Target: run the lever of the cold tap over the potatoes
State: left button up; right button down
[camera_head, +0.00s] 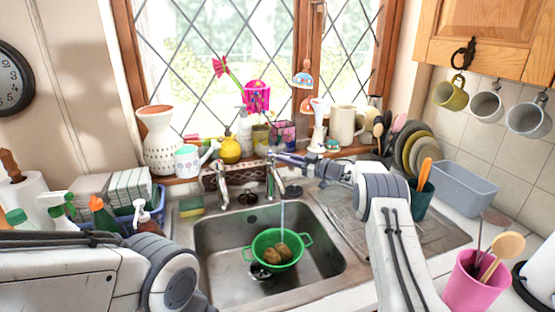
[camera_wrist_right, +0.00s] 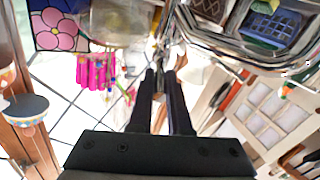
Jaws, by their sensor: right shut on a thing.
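The tap (camera_head: 270,180) on the right behind the sink has its lever end at my right gripper (camera_head: 277,157). My right gripper is shut on the lever, and its two dark fingers also show close together in the right wrist view (camera_wrist_right: 162,74). The lever itself is mostly hidden by the fingers. A thin stream of water (camera_head: 282,214) falls from the spout into a green colander (camera_head: 259,245) in the sink. Brown potatoes (camera_head: 283,249) lie in the colander under the stream. My left arm comes in at lower left, but its gripper is out of view.
A second tap (camera_head: 222,178) stands to the left. The steel sink (camera_head: 215,240) has free floor around the colander. The sill behind holds a white vase (camera_head: 160,150), a yellow pot (camera_head: 229,151) and a jug (camera_head: 342,125). Stacked plates (camera_head: 413,150) and a pink pot (camera_head: 466,284) stand right.

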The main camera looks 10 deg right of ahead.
jog(key=shift+r, duration=0.1)
dwell(0.3)
jog(key=c, duration=0.9)
grip_release()
jog(key=shift+o, duration=0.2)
jog(key=b+v, duration=0.2)
jog(key=v, duration=0.8)
jog(key=shift+d+b, duration=0.2)
jog(key=shift+b, duration=0.2)
jog(key=shift+s, duration=0.1)
